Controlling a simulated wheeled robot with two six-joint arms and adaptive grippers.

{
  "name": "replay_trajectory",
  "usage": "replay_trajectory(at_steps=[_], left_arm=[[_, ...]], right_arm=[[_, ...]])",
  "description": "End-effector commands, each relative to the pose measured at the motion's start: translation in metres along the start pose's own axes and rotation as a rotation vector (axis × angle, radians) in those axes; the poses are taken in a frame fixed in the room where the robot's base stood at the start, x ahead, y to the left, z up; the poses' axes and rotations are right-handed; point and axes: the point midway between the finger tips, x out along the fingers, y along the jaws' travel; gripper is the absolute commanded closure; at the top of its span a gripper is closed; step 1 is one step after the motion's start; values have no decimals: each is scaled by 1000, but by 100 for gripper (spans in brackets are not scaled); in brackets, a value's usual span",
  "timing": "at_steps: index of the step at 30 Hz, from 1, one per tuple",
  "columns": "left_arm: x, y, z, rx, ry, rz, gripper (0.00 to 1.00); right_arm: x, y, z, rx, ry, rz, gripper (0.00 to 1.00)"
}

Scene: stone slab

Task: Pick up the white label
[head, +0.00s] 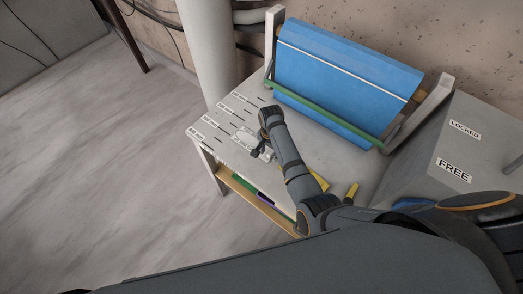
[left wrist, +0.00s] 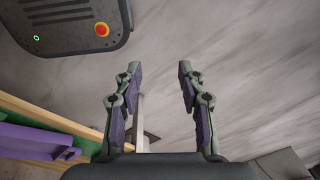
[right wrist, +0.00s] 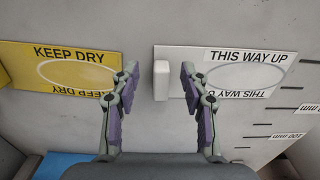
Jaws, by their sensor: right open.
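The white label (right wrist: 248,74) reads THIS WAY UP and lies flat on the grey slab, with a pale oval in its middle. A small white block (right wrist: 161,82) stands at its left end. My right gripper (right wrist: 160,72) is open, and the block shows between its fingertips; I cannot tell whether they touch it. The right finger covers part of the label. In the head view the label (head: 241,135) lies beside my right gripper (head: 261,152). My left gripper (left wrist: 159,70) is open and empty, over the floor.
A yellow KEEP DRY label (right wrist: 30,65) lies to the left of the white one. A blue roll (head: 340,75) in a stand is behind. Printed scale marks line the slab's left edge. A wooden shelf (head: 258,200) with green and purple things is underneath.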

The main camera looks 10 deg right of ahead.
Motion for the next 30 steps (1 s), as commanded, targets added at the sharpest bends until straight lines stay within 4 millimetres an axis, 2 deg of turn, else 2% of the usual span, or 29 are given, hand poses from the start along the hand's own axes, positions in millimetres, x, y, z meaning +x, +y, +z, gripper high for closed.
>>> replay_trajectory(at_steps=[1,3,5,8,11,14,20,30], left_arm=[[19,2,12,0,-16,1,60],[24,3,21,1,-27,2,60],[24,5,20,0,-27,4,60],[22,7,9,-2,-9,6,60],[21,6,-11,-3,20,5,60],[21,3,-22,-2,37,2,60],[21,0,-12,0,22,-2,60],[19,1,-3,0,8,0,60]], right_arm=[[18,0,1,2,0,0,55],[23,-1,3,4,1,-1,55],[22,-1,3,5,1,0,55],[19,0,3,5,1,0,55],[19,0,4,4,1,1,56],[19,0,4,4,1,1,70],[19,0,4,4,1,1,97],[18,0,3,4,0,1,99]])
